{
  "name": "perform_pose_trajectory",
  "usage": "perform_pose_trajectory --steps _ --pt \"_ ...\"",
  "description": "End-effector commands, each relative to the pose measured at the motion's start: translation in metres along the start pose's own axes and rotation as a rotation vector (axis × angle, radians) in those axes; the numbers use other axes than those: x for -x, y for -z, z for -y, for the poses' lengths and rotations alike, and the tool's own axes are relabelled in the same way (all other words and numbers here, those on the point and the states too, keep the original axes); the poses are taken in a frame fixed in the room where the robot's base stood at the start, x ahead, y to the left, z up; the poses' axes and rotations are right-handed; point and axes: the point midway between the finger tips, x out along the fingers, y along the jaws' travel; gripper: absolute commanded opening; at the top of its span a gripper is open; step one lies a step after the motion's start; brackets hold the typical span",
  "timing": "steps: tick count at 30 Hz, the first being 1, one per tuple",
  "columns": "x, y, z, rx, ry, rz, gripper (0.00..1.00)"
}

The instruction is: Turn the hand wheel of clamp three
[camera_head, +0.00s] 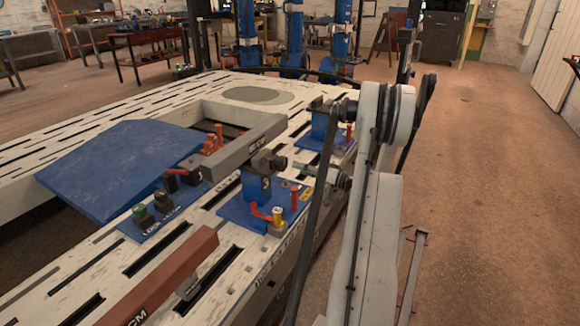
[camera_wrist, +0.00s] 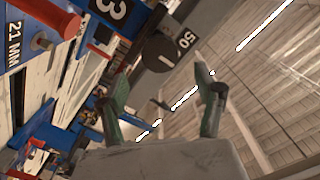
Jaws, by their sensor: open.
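Clamp three is a blue block (camera_head: 257,187) marked 3, standing on a blue base plate on the bench's near right side. Its number face shows at the top of the wrist view (camera_wrist: 108,8). Its dark round hand wheel (camera_head: 268,164) faces right, towards my arm. In the wrist view the wheel (camera_wrist: 160,50) lies ahead of my gripper (camera_wrist: 157,70), roughly between the fingertips. The two fingers are spread apart with nothing held. In the head view my gripper (camera_head: 304,168) is just right of the wheel; whether it touches cannot be told.
A grey bar (camera_head: 235,147) marked 50 CM lies behind the clamp. Another blue clamp (camera_head: 324,126) stands farther back. A red-brown bar (camera_head: 165,280) lies in front. The floor (camera_head: 480,170) at right is mostly clear.

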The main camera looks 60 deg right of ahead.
Motion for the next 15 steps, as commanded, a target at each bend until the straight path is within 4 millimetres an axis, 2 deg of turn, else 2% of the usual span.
perform_pose_trajectory --steps 1,6,15 --pt "0.01 0.0 -0.001 0.0 -0.002 -0.002 0.66" --pt "0.031 0.0 0.0 0.0 -0.001 -0.001 0.66" --pt "0.04 0.0 0.0 0.0 0.0 0.0 0.66"
